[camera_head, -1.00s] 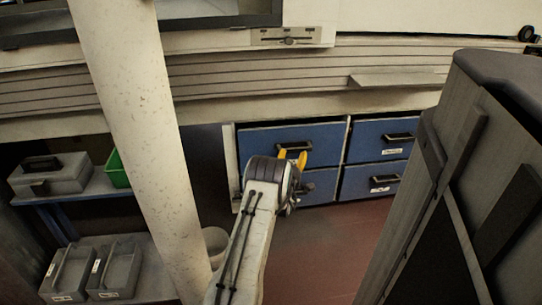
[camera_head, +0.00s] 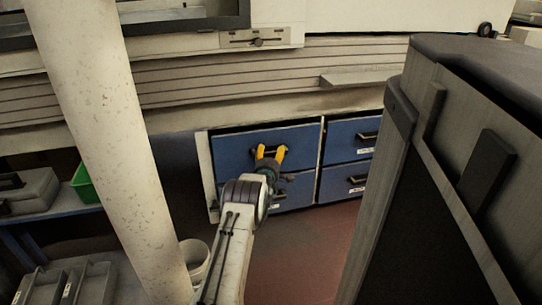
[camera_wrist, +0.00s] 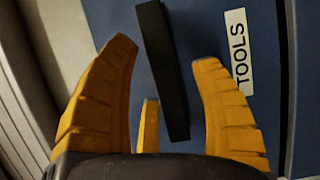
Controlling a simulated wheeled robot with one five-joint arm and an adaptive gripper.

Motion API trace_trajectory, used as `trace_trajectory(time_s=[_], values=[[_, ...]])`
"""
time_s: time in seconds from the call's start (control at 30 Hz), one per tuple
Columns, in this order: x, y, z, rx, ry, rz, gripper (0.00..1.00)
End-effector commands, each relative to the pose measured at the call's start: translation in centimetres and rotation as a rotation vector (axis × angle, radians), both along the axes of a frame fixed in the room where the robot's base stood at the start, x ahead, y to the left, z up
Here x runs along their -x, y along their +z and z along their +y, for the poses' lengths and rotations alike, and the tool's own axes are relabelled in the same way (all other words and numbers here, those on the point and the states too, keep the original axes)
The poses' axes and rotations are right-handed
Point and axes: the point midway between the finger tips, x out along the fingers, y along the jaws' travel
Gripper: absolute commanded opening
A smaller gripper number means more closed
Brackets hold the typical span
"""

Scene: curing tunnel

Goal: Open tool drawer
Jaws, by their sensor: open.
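A blue drawer front (camera_wrist: 180,20) with a white "TOOLS" label (camera_wrist: 238,50) and a black bar handle (camera_wrist: 163,75) fills the wrist view. My gripper (camera_wrist: 165,52) is open, with yellow fingers on either side of the handle in the picture. The handle is tilted slightly, and I cannot tell whether a finger touches it. In the head view my gripper (camera_head: 269,154) is in front of the upper left blue drawer (camera_head: 233,152), covering its handle and label. That drawer looks shut.
More blue drawers (camera_head: 345,142) stand to the right. A pale post (camera_head: 95,120) rises at left, near grey boxes (camera_head: 28,190) and a green bin (camera_head: 84,184) on a shelf. A large grey cabinet (camera_head: 395,170) fills the right. Reddish floor (camera_head: 300,240) is clear between.

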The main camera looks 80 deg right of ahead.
Motion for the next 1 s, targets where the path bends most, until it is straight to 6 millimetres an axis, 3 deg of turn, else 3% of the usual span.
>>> trace_trajectory(time_s=[0.53,1.0], values=[[0.00,0.03,-0.44,-0.001,0.000,0.000,0.59],[-0.01,0.02,-0.44,-0.001,0.000,0.000,0.17]])
